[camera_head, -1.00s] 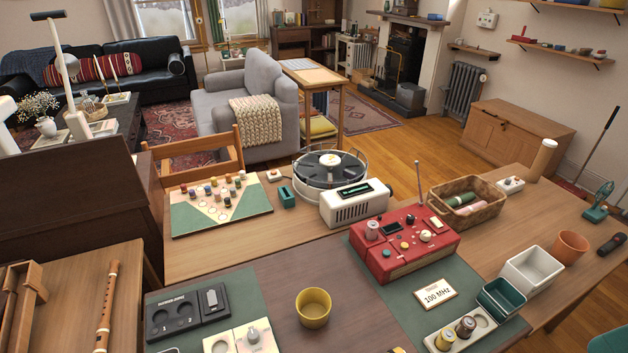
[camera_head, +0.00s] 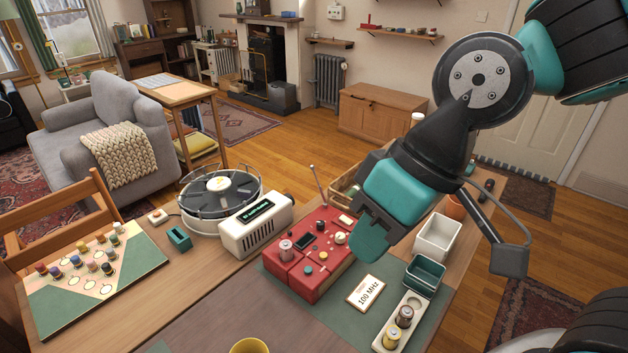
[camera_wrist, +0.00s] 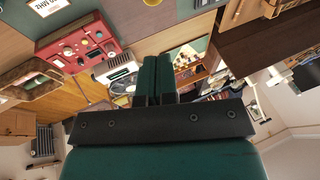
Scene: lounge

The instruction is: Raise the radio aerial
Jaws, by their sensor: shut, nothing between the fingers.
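The red radio (camera_head: 303,272) stands on the green mat on the table, and it also shows upside down at the left of the wrist view (camera_wrist: 77,46). Its thin aerial (camera_head: 318,186) stands up from the back edge, leaning slightly, with a small tip. It looks short. My gripper (camera_head: 369,250) appears in front of the radio's right side in the head view, apart from the aerial. Its fingers (camera_wrist: 155,62) are together and empty in the wrist view. The arm hides part of the wicker basket behind the radio.
A turntable (camera_head: 221,192) and a white device with a display (camera_head: 257,228) stand left of the radio. A 100 MHz card (camera_head: 367,294), a battery tray (camera_head: 388,338), a green bin (camera_head: 424,275) and a white bin (camera_head: 437,238) lie to its right.

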